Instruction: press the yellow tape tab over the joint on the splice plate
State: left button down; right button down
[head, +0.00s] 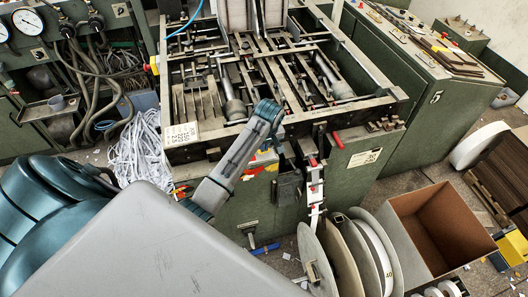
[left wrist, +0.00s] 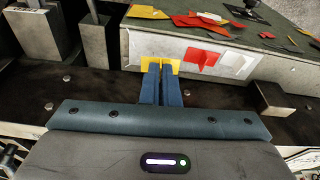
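The yellow tape tab (left wrist: 145,65) shows in the left wrist view on a pale plate or card (left wrist: 190,77), on both sides of my left fingertips. My left gripper (left wrist: 161,68) has its two blue fingers close together at the tab, and they appear shut on its middle. The fingers hide that part of the tab. A red tab (left wrist: 203,60) and a whitish tab (left wrist: 234,62) sit on the same pale face, to the right. In the head view my left gripper (head: 276,143) points down at the machine's front edge. I cannot make out the joint. My right gripper is not in view.
Red and yellow scraps (left wrist: 205,21) lie on the green surface beyond the tabs. The machine's metal bars (head: 285,75) stand close behind my gripper. Reels (head: 350,255) and an open brown box (head: 440,225) stand at the lower right.

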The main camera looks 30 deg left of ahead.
pick_arm(q)
jog(key=shift+r, duration=2.75)
